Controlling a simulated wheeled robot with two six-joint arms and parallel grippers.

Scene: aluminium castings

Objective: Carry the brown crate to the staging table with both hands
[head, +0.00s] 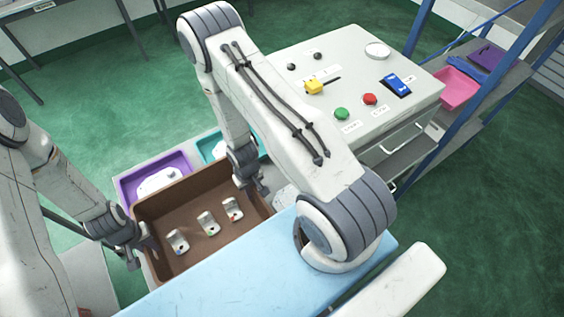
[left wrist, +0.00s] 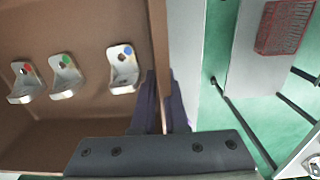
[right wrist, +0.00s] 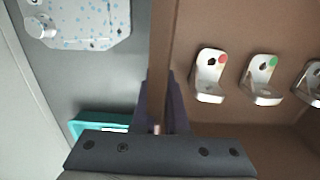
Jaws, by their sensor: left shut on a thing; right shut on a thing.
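The brown crate (head: 205,250) is in the lower middle of the head view. It holds a row of 3 metal brackets, one marked blue (head: 177,242), one green (head: 208,223), one red (head: 232,209). My left gripper (head: 145,245) is shut on the crate's left wall; in the left wrist view the fingers (left wrist: 165,105) straddle the wall. My right gripper (head: 250,188) is shut on the opposite wall; the right wrist view shows its fingers (right wrist: 162,105) on either side of that wall. Which table is the staging table, I cannot tell.
A purple tray (head: 155,178) with a white casting and a teal tray (head: 212,148) lie just behind the crate. A white control cabinet (head: 340,85) with buttons stands behind right. A blue-framed shelf with a pink bin (head: 457,88) is at right. Green floor is open at back left.

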